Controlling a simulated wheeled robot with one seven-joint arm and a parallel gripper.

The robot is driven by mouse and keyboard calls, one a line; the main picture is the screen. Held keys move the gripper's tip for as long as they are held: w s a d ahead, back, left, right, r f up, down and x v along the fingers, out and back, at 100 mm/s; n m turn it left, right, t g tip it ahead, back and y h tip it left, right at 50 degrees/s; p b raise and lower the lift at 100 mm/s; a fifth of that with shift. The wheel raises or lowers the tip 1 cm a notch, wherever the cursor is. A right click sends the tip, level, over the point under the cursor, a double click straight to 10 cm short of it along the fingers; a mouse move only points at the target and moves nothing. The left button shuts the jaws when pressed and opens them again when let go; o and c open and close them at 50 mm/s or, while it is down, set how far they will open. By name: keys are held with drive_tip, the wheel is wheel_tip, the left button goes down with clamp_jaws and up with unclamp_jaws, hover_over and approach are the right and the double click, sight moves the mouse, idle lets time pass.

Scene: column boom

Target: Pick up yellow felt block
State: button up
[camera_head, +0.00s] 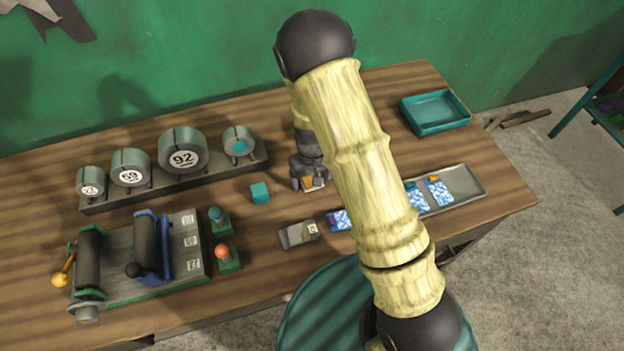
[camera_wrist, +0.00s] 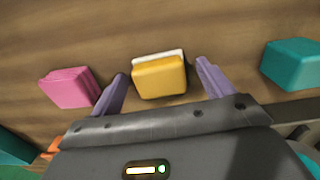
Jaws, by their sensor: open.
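The yellow felt block (camera_wrist: 160,78) with a white layer along its far edge lies on the wooden table. In the wrist view it sits between the two purple fingers of my gripper (camera_wrist: 162,70), with a gap on each side. In the head view my gripper (camera_head: 310,182) points down at the table, and only a small part of the yellow block (camera_head: 313,184) shows under it. My gripper is open and holds nothing. I cannot tell the exact height of the fingertips over the table.
A pink block (camera_wrist: 69,88) and a teal block (camera_wrist: 292,64) flank the gripper; the teal block (camera_head: 260,193) also shows in the head view. A numbered roller rack (camera_head: 175,175), a teal tray (camera_head: 435,113) and a metal tray (camera_head: 478,185) with patterned cards stand around.

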drive_tip(key=shift+c, duration=0.2)
drive_tip(key=c, duration=1.1)
drive_tip(key=shift+o, duration=0.2)
wheel_tip(320, 180, up, 10)
drive_tip(key=shift+r+b, duration=0.1)
drive_tip(key=shift+b, duration=0.4)
